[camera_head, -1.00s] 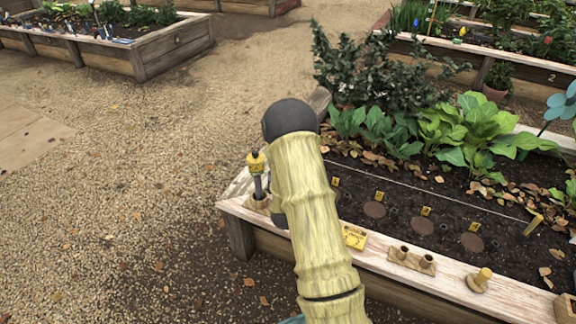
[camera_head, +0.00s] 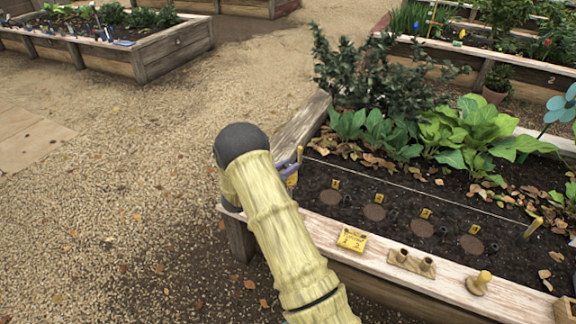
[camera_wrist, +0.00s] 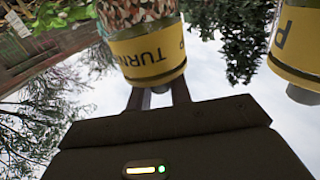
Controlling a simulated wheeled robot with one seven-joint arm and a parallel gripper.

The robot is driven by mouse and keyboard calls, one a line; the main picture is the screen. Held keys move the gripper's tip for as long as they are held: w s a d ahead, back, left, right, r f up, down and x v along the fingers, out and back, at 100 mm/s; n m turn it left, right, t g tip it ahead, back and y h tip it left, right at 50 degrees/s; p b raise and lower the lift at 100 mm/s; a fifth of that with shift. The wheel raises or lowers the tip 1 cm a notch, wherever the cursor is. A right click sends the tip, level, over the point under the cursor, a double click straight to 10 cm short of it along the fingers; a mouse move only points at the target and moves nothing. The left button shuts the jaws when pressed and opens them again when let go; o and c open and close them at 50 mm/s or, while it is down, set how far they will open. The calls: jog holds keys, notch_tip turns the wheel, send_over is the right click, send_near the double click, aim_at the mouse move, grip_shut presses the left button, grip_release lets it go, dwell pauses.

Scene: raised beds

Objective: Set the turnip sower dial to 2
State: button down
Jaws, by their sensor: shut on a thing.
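The turnip sower (camera_wrist: 150,52) fills the upper middle of the wrist view, with an upside-down yellow label reading "TURN" and mottled seeds showing in its clear body. My gripper (camera_wrist: 160,97) is shut on it, its two dark fingers running up to the sower. In the head view my pale yellow arm reaches over the bed's near left corner and hides most of the gripper. A small purple and yellow part (camera_head: 291,170) shows just right of the arm's dark end; I cannot tell what it belongs to. I cannot make out the sower's dial or its setting.
A second yellow-labelled sower (camera_wrist: 292,42) with a "P" is close at the right of the wrist view. On the bed's front rim (camera_head: 400,279) are a yellow card (camera_head: 352,240), a two-hole wooden block (camera_head: 411,263) and a wooden peg (camera_head: 480,281).

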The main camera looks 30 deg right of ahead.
jog(key=shift+m+g, duration=0.4)
jog(key=shift+g, duration=0.2)
jog(key=c, duration=1.3)
grip_release()
jog(key=shift+d, duration=0.1)
jog(key=p+v, duration=0.2)
jog(key=v, duration=1.5)
jog(key=shift+a+f+p, duration=0.25)
jog(key=shift+p, duration=0.05)
